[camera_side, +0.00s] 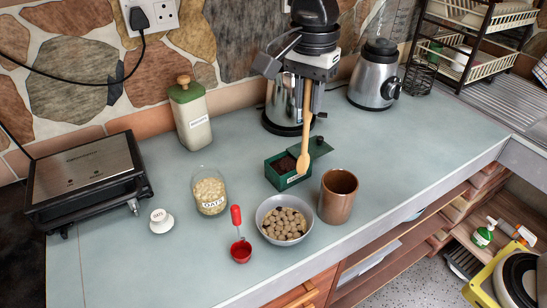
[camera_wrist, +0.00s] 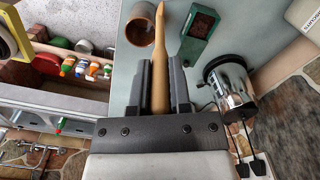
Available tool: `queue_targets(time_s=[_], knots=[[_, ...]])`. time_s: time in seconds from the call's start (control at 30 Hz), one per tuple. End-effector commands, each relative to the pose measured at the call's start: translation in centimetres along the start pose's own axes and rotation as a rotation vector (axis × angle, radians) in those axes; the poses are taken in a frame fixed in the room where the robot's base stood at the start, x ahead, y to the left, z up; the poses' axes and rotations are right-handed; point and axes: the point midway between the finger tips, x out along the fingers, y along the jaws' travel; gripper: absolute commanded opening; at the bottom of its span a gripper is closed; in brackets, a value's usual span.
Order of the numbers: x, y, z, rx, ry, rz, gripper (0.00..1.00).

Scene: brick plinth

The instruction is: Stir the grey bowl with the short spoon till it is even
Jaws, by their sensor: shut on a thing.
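My gripper (camera_side: 309,104) is at the back centre, pointing down, shut on a pale wooden spoon (camera_side: 305,135). The spoon hangs nearly upright, its head low beside the green box, behind and right of the grey bowl. In the wrist view, the spoon's handle (camera_wrist: 160,85) lies between my gripper's two dark fingers (camera_wrist: 160,66).
A brown cup (camera_side: 337,203) stands right of the bowl. A green box (camera_side: 291,182) with dark contents is behind it. A red scoop (camera_side: 239,250) and an oats jar (camera_side: 209,190) are to the left. The counter (camera_side: 420,130) is clear at right.

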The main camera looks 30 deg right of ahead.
Motion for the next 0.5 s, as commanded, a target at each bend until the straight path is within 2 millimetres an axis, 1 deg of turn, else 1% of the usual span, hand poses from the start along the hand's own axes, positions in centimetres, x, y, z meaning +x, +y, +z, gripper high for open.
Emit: queue_targets(time_s=[0.03,0.27,0.4,0.5], knots=[[0.1,-0.4,0.8,-0.004,0.000,0.001,0.00],[0.2,-1.6,3.4,-0.003,0.000,0.002,0.00],[2.1,-1.6,3.3,0.001,0.000,0.003,0.00],[3.1,-1.6,3.3,0.000,0.000,0.002,0.00]])
